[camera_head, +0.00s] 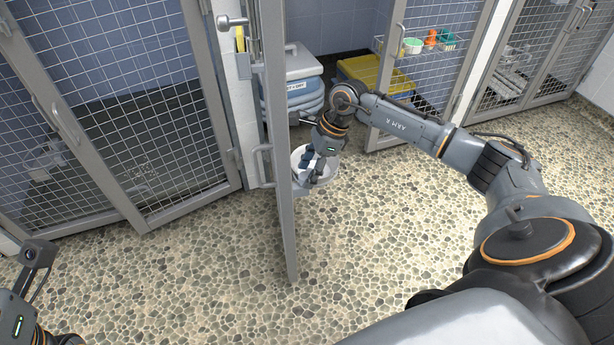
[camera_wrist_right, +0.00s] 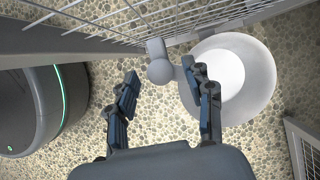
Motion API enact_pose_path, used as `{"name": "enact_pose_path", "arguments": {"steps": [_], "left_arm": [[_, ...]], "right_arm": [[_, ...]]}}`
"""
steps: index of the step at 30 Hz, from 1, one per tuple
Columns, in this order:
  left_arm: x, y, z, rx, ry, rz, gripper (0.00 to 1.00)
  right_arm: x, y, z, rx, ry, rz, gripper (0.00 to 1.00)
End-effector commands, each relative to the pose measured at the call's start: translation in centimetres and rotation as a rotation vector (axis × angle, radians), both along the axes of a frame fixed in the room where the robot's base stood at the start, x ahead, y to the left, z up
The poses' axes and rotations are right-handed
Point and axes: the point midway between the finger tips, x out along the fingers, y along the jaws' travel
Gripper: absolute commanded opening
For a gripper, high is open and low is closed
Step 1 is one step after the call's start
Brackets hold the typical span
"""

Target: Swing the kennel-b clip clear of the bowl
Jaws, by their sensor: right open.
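The white bowl (camera_wrist_right: 262,88) sits by the door's mesh in the right wrist view; in the head view its rim (camera_head: 331,170) shows partly behind my right gripper. My right gripper (camera_wrist_right: 163,98) is open, with one finger on each side of the clip's knob and the right finger close to the bowl's edge. In the head view the right gripper (camera_head: 315,172) is beside the swung-out door. My left gripper (camera_head: 38,258) is only partly in view at the lower left.
The kennel door (camera_head: 276,120) stands open, nearly edge-on, at the centre. Stacked bins (camera_head: 300,65) and a yellow-lidded crate (camera_head: 365,72) stand behind. A wire basket (camera_head: 450,42) hangs on another mesh door. Mesh doors line the left. The stone-patterned floor in front is clear.

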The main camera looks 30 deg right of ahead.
Motion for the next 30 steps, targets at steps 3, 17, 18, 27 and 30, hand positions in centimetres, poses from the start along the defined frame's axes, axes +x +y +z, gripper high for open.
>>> {"name": "enact_pose_path", "arguments": {"steps": [3,17,18,27,30], "left_arm": [[-0.04,-0.02,0.1,0.001,-0.011,0.0,0.4],[-0.01,-0.06,0.23,0.002,-0.012,0.0,0.4],[-0.01,-0.06,0.23,0.002,-0.012,0.0,0.4],[-0.07,-0.04,0.46,0.001,-0.015,0.0,0.4],[-0.17,0.01,0.73,-0.002,-0.016,-0.001,0.4]], "right_arm": [[0.13,0.22,-0.73,0.0,0.0,-0.001,0.52],[0.15,0.28,-0.79,0.0,0.0,-0.001,0.19],[0.15,0.28,-0.79,0.0,0.0,-0.001,0.11],[0.13,0.27,-0.69,-0.001,0.0,-0.013,0.0],[0.1,0.28,-0.58,-0.001,-0.001,-0.039,0.0]]}}
